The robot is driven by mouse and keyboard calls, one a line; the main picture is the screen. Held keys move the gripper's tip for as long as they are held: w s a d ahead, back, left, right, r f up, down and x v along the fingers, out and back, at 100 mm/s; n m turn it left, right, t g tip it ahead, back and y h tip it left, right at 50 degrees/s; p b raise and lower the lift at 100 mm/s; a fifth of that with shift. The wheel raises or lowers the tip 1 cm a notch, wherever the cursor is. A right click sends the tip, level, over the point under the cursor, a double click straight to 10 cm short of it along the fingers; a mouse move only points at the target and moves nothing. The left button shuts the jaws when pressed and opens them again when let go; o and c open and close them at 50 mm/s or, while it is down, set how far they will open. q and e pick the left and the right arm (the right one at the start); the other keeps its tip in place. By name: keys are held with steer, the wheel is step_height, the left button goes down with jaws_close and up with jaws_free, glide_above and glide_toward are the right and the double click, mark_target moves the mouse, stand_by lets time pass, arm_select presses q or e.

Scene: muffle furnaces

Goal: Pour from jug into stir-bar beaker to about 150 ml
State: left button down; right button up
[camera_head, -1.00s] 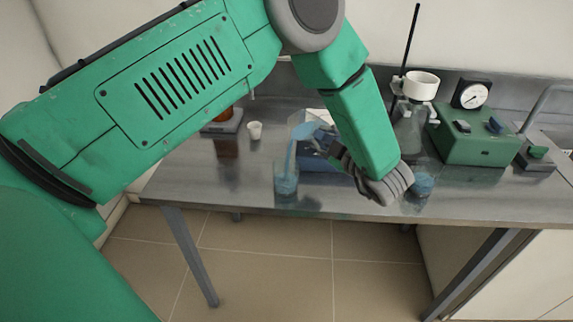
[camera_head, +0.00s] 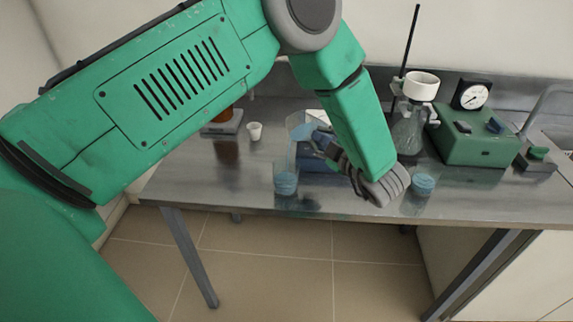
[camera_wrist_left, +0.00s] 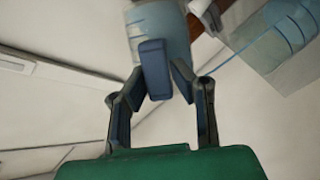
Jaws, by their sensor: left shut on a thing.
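The clear jug (camera_head: 302,130) holds blue liquid and is above the bench, a little tilted. My left gripper (camera_head: 322,150) is shut on the jug's blue handle, which shows between the fingers in the wrist view (camera_wrist_left: 155,68). A clear beaker (camera_head: 286,180) with blue liquid in its lower part stands on the bench just below and left of the jug. No stream shows between them. Its markings are too small to read, and no stir bar can be made out. The jug's blue contents show in the wrist view behind the handle. My right gripper is out of view.
Another beaker of blue liquid (camera_head: 422,184) stands right of my left wrist. Behind are a flask with a white funnel (camera_head: 421,86), a green pump box with a gauge (camera_head: 470,138) and a small white cup (camera_head: 254,131). The bench's front edge is close.

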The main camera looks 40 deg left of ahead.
arm_select(q)
steer(key=shift+s+d+f+n+b, duration=0.1)
steer(key=shift+f+n+b, duration=0.05)
steer(key=shift+n+b, duration=0.35)
stand_by(2.4)
steer(key=shift+r+m+p, duration=0.4)
steer(key=shift+m+p, duration=0.1)
steer(key=shift+p, duration=0.3)
steer(key=shift+w, duration=0.2)
steer(key=shift+f, duration=0.1)
